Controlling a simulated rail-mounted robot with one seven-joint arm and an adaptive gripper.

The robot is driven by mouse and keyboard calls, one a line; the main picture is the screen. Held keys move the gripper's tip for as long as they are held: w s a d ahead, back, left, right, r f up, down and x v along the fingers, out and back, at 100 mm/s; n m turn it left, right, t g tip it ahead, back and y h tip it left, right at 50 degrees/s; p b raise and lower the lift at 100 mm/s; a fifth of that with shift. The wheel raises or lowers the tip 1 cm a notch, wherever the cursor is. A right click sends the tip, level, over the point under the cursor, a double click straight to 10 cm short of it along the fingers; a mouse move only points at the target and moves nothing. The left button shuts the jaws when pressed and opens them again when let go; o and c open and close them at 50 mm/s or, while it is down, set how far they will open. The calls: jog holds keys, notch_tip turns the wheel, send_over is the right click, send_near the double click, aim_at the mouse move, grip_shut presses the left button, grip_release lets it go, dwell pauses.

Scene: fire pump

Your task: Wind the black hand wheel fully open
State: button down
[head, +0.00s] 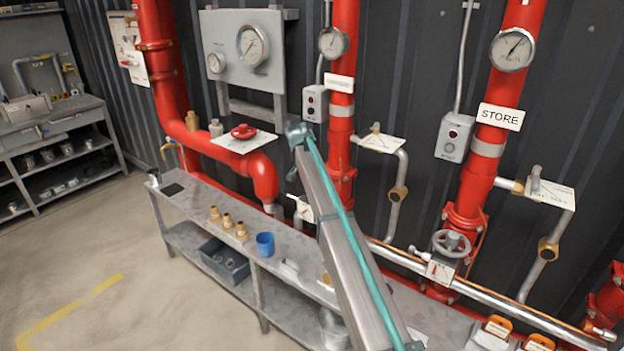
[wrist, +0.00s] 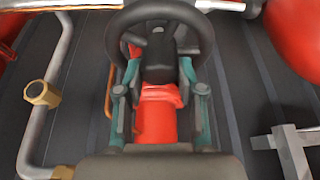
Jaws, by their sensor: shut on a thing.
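The black hand wheel (wrist: 202,28) shows at the top of the wrist view, its ring facing me, with a dark hub in front of a red pipe or valve body (wrist: 155,122). My gripper (wrist: 159,72) has one teal finger on each side of the hub, reaching up to the wheel's lower part. It is shut on the wheel; the exact contact is partly hidden. In the head view my arm crosses the middle, and I cannot make out the black wheel or the fingers there.
A grey hand wheel (head: 451,243) sits on the red pipe at right, and a red one (head: 243,131) at left. A metal bench (head: 190,205) below holds brass fittings and a blue cup (head: 265,244).

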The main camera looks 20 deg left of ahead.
jog(key=shift+s+d+n+y, duration=0.15)
jog(key=shift+n+y, duration=0.15)
jog(key=shift+n, duration=0.5)
jog(key=n+y, duration=0.1)
jog(key=n, duration=0.3)
jog(key=shift+y, duration=0.4)
jog(key=shift+n+y, duration=0.4)
jog(key=shift+n, duration=0.9)
jog(key=n, duration=0.1)
jog(key=n+g, duration=0.1)
jog(key=n+y, duration=0.1)
jog(key=shift+w+n+g+p, duration=0.25)
jog(key=shift+n+g+p, duration=0.05)
jog(key=n+g, duration=0.1)
jog(key=n, duration=0.3)
jog(key=shift+y, duration=0.4)
